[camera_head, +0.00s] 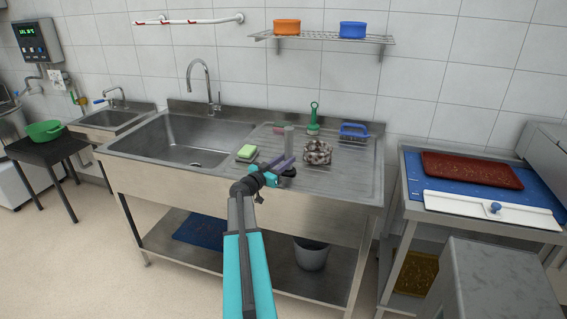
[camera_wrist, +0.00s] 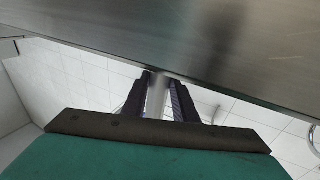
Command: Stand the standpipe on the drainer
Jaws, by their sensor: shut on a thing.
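The standpipe (camera_head: 289,140) is a plain grey tube, upright in the head view, with a dark end low down beside my fingers. My gripper (camera_head: 284,165) is shut on it, over the front left part of the ribbed steel drainer (camera_head: 350,180). In the wrist view the standpipe (camera_wrist: 157,98) shows as a pale tube between the two dark fingers (camera_wrist: 160,100). Steel fills the top of that view. I cannot tell whether the standpipe's lower end touches the drainer.
The sink basin (camera_head: 170,143) lies left of the drainer. The drainer's right side is clear.

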